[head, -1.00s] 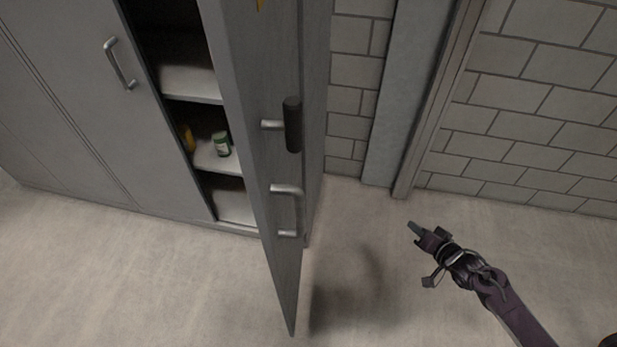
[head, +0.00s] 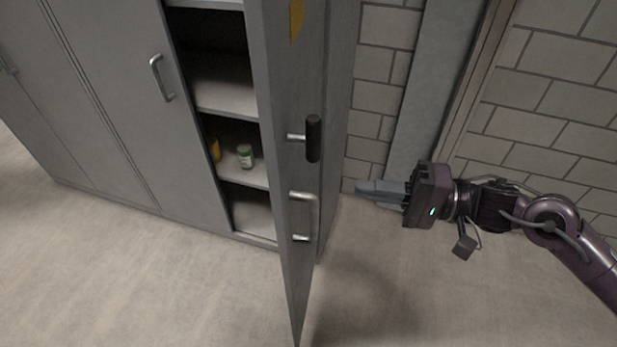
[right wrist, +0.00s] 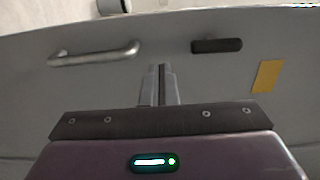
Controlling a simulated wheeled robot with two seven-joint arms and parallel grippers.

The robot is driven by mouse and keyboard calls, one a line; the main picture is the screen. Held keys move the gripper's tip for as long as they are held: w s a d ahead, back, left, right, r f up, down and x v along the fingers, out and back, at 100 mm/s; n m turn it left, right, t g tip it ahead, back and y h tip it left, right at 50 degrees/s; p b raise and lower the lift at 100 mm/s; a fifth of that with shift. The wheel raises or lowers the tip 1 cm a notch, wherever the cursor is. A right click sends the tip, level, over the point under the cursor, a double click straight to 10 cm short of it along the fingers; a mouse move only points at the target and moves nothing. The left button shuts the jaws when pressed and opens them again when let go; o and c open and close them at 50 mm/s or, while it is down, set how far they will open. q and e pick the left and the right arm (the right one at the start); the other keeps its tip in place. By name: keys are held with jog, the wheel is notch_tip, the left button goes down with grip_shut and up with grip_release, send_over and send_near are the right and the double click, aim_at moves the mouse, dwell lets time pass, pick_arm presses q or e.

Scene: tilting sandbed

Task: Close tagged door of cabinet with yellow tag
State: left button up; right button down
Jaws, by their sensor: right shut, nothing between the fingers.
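The cabinet (head: 120,110) is grey and stands at the left in the head view. Its tagged door (head: 285,215) is swung open toward me, with a yellow tag (head: 297,18) near the top, a dark lever handle (head: 313,139) and a silver pull handle (head: 314,215). My right gripper (head: 360,187) is shut and empty, to the right of the door and pointing at it, apart from it in the head view. In the right wrist view the shut fingers (right wrist: 160,72) point at the door face between the silver handle (right wrist: 95,55) and the dark handle (right wrist: 217,45); the tag (right wrist: 267,76) is at right. My left gripper is not seen.
Inside the cabinet are shelves (head: 225,100) with a small jar (head: 245,156) and a yellow item (head: 215,150). A block wall (head: 560,80) and a grey pillar (head: 430,90) stand behind. The floor (head: 150,270) in front is clear.

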aim_at(288, 179)
jog(key=a, duration=0.3)
jog(key=w+a+p, duration=0.1)
jog(key=a, duration=0.2)
jog(key=a+p, duration=0.1)
jog(key=a, duration=0.2)
jog(key=shift+w+a+r, duration=0.15)
jog(key=shift+w, duration=0.25)
jog(key=shift+w+a, duration=0.1)
jog(key=shift+a, duration=0.35)
